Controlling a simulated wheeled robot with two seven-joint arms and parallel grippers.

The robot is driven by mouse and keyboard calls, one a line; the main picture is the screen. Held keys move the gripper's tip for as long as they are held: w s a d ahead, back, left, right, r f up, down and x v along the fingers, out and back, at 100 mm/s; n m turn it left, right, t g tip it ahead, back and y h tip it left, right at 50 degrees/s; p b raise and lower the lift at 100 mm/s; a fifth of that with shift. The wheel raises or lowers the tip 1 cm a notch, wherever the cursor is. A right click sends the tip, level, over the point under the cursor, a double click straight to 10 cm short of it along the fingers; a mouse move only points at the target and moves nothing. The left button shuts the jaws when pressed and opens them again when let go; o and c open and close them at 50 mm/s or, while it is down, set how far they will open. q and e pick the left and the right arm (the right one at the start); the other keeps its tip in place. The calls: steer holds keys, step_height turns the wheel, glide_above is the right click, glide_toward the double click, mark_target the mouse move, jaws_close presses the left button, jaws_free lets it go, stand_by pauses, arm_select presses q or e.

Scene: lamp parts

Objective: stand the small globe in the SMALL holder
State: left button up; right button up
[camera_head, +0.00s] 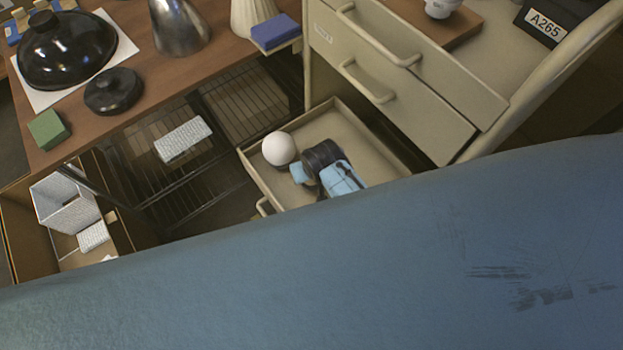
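A white globe (279,148) shows at the left part of the open lower drawer (385,143). A blue and black gripper (300,172), which looks like my right one, is just right of and below the globe. I cannot tell whether its fingers touch the globe or whether they are open. A white cup-like piece (440,8) stands on a wooden board on the cabinet, cut by the top edge. I cannot make out which thing is the SMALL holder. My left gripper is not in view.
A large blue surface, seemingly mine, hides the lower view. The wooden table (160,75) holds a black dome (66,50), a dark disc (112,92), a metal shade (180,25) and a green block (48,130). A wire rack and an open box (20,235) are below.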

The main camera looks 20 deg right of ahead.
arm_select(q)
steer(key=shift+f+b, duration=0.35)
arm_select(e)
steer(key=shift+f, duration=0.7)
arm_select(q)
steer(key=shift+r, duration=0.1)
arm_select(e)
steer(key=shift+f, duration=0.55)
stand_by(1.7)
steer(key=o, duration=1)
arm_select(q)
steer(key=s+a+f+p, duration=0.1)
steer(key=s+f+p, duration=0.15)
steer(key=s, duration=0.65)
arm_select(e)
steer(key=v, duration=0.5)
steer(key=shift+r+p, duration=0.3)
steer(key=shift+p, duration=0.1)
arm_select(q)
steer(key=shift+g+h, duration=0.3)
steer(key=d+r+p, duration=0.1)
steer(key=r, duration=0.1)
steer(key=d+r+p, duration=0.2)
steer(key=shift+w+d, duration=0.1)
arm_select(e)
steer(key=v, duration=0.7)
steer(key=shift+s+r, duration=0.25)
steer(key=shift+r, duration=0.1)
